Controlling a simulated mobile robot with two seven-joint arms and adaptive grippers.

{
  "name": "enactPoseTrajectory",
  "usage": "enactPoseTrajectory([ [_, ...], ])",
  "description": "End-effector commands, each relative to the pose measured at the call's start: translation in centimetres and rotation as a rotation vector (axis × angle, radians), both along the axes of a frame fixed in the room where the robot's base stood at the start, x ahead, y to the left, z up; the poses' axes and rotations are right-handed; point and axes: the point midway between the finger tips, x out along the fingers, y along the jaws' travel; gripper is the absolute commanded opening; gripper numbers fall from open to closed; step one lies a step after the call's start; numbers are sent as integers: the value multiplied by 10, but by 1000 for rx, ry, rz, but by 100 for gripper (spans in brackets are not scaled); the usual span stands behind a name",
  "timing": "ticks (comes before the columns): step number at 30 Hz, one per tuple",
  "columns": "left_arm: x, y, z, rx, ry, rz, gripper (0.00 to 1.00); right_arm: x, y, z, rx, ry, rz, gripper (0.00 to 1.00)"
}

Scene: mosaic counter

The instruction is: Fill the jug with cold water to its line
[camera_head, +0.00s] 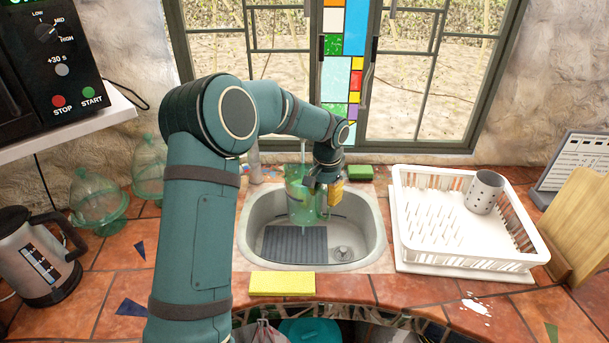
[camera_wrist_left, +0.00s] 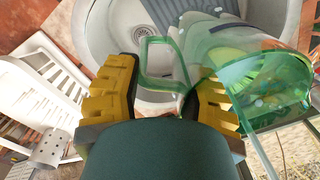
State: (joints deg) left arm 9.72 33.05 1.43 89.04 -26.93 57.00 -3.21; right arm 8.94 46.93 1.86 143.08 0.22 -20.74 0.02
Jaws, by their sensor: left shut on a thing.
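The jug (camera_head: 297,203) is clear green and is held over the sink basin (camera_head: 251,226), below a thin stream of water (camera_head: 303,152). My left gripper (camera_head: 331,191) is shut on the jug's handle, at the jug's right side in the head view. In the left wrist view the yellow fingers (camera_wrist_left: 168,98) close around the green handle (camera_wrist_left: 151,62), and the open jug (camera_wrist_left: 265,88) is at the right, its rim toward the camera. I cannot clearly make out the fill line or the water level. The tap is mostly hidden behind my left arm. My right gripper is not in view.
A white dish rack (camera_head: 410,258) with a metal cutlery cup (camera_head: 484,191) stands right of the sink. A kettle (camera_head: 35,256) and green glassware (camera_head: 97,198) stand left. A grey mat (camera_head: 294,244) lies in the basin.

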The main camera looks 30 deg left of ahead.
Motion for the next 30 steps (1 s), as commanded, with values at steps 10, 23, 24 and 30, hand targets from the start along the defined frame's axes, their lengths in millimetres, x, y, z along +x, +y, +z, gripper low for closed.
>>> enactPoseTrajectory([
  [10, 28, 20, 4, 0, -3, 2, 0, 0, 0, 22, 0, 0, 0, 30],
  [23, 25, 17, 1, 1, -5, -2, 0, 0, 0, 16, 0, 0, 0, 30],
  [24, 20, 14, 0, 1, -5, -3, 0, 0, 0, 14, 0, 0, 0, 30],
  [30, 3, 2, 1, 1, -5, -1, 0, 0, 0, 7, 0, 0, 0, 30],
])
